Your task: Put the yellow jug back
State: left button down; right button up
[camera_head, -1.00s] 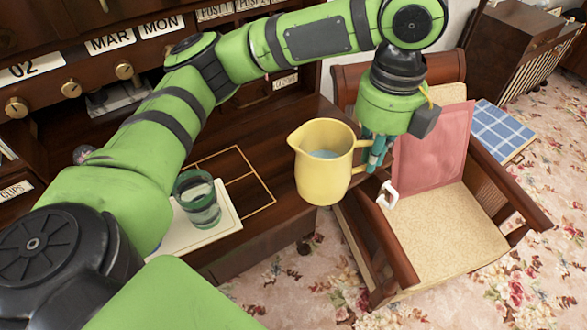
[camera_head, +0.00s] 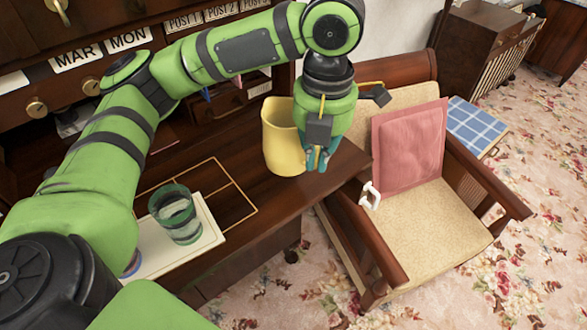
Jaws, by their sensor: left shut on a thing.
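The yellow jug (camera_head: 280,140) is upright over the right end of the dark wooden desk top (camera_head: 262,233). My left gripper (camera_head: 318,160) is shut on the jug at its right side, and the arm comes in from above. The jug's handle is mostly hidden by the gripper. I cannot tell whether the jug's base touches the desk or hangs just above it. My right gripper is not in view.
A dark-banded glass (camera_head: 175,216) stands on a white tray (camera_head: 200,243). Gold lines (camera_head: 226,165) mark the desk between glass and jug. An armchair with a pink cushion (camera_head: 408,147) stands right of the desk. A drawer cabinet (camera_head: 36,107) rises behind.

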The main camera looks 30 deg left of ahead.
pick_arm(q)
jog(key=shift+s+a+f+p, duration=0.1)
jog(key=shift+a+f+p, duration=0.15)
jog(key=shift+a+f, duration=0.6)
jog(key=shift+s+a+f+p, duration=0.1)
jog(key=shift+a+f+p, duration=0.2)
jog(key=shift+f, duration=0.9)
jog(key=shift+a+f+p, duration=0.2)
jog(key=shift+a+f, duration=0.45)
jog(key=shift+f, duration=0.4)
jog(key=c, duration=1.4)
grip_release()
jog(key=shift+f, duration=0.1)
jog(key=shift+o, duration=0.2)
notch_tip(320, 180, up, 12)
jog(key=shift+d+b, duration=0.15)
jog(key=shift+b, duration=0.2)
